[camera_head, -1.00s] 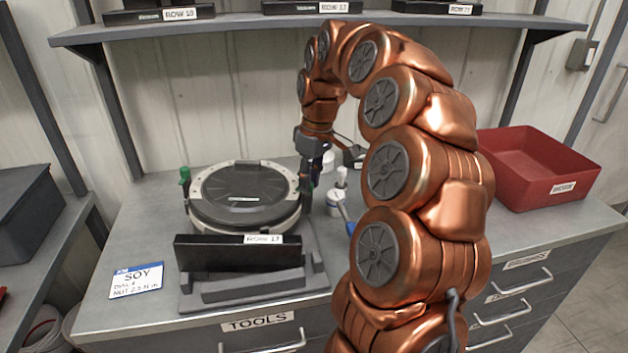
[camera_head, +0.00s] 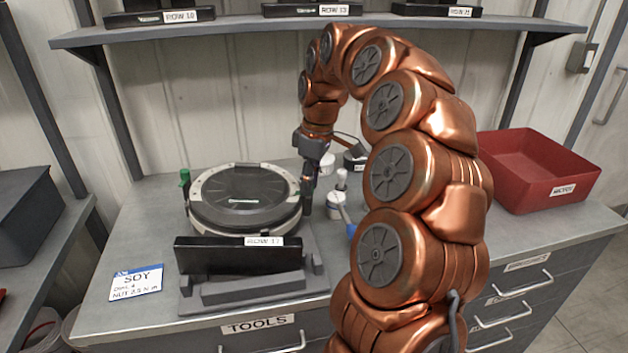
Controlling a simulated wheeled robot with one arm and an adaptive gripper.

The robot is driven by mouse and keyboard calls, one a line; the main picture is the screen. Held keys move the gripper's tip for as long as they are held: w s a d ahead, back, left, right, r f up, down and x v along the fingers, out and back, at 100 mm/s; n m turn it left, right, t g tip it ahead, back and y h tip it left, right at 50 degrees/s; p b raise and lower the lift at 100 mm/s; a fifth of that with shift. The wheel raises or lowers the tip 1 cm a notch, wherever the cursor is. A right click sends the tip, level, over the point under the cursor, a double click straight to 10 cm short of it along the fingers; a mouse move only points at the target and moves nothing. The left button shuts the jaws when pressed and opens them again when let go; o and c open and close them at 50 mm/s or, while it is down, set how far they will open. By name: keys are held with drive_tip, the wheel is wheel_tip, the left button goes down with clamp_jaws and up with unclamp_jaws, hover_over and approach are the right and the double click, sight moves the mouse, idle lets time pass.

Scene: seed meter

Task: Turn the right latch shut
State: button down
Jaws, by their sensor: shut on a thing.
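The round dark seed meter (camera_head: 250,190) with a pale rim sits on a grey stand at the middle of the bench. The left latch (camera_head: 185,178), with a green handle, stands upright at the meter's left edge. My gripper (camera_head: 307,186) points down at the meter's right edge and is shut on the right latch. The fingers hide most of that latch, so I cannot tell its exact angle.
A black box labelled as a row unit (camera_head: 230,253) lies in front of the meter. A white-topped container (camera_head: 336,203) and a blue-handled tool (camera_head: 350,229) are just right of my gripper. A red bin (camera_head: 530,160) stands at right. A SOY card (camera_head: 137,282) lies at front left.

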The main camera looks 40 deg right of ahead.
drive_tip(key=c, duration=1)
unclamp_jaws()
drive_tip(key=shift+r, duration=0.2)
drive_tip(key=shift+d+r, duration=0.1)
drive_tip(key=shift+r, duration=0.4)
drive_tip(key=r, duration=0.5)
drive_tip(key=shift+s+d+r, duration=0.2)
drive_tip(key=shift+d+r, duration=0.05)
drive_tip(key=shift+d, duration=0.15)
drive_tip(key=shift+s+r, duration=0.1)
drive_tip(key=shift+r, duration=0.2)
